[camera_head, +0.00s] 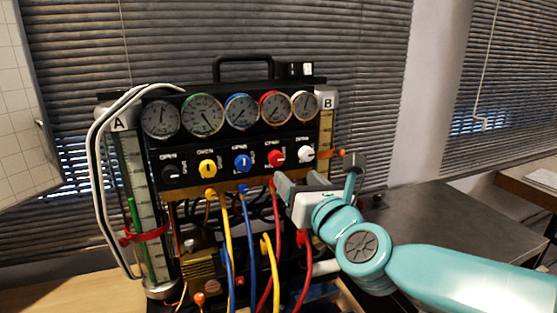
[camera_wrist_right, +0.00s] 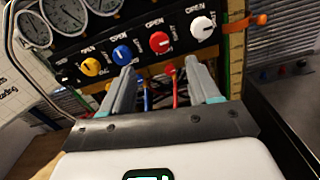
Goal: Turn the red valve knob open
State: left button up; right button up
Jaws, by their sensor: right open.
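The red valve knob (camera_head: 275,158) sits in the row of knobs on the black gauge panel, second from the right. In the right wrist view the red knob (camera_wrist_right: 159,42) is just beyond the fingertips and roughly centred between them. Its white mark and the "OPEN" and "SHUT" labels show beside it. My right gripper (camera_head: 316,172) is open and empty, just below and in front of the knob row. Its two fingers (camera_wrist_right: 159,72) are spread apart and not touching the knob. My left gripper is not in view.
A white knob (camera_head: 305,153) and a blue knob (camera_head: 242,162) flank the red one. Yellow and black knobs are further left. Round gauges (camera_head: 241,111) line the panel above. Yellow, blue and red hoses (camera_head: 276,215) hang below. A grey table (camera_head: 440,225) stands right.

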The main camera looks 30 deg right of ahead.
aim_at(277, 160)
jog(key=p+x, duration=0.2)
jog(key=x, duration=0.9)
jog(key=shift+w, duration=0.1)
jog(key=shift+w, duration=0.1)
jog(key=c, duration=1)
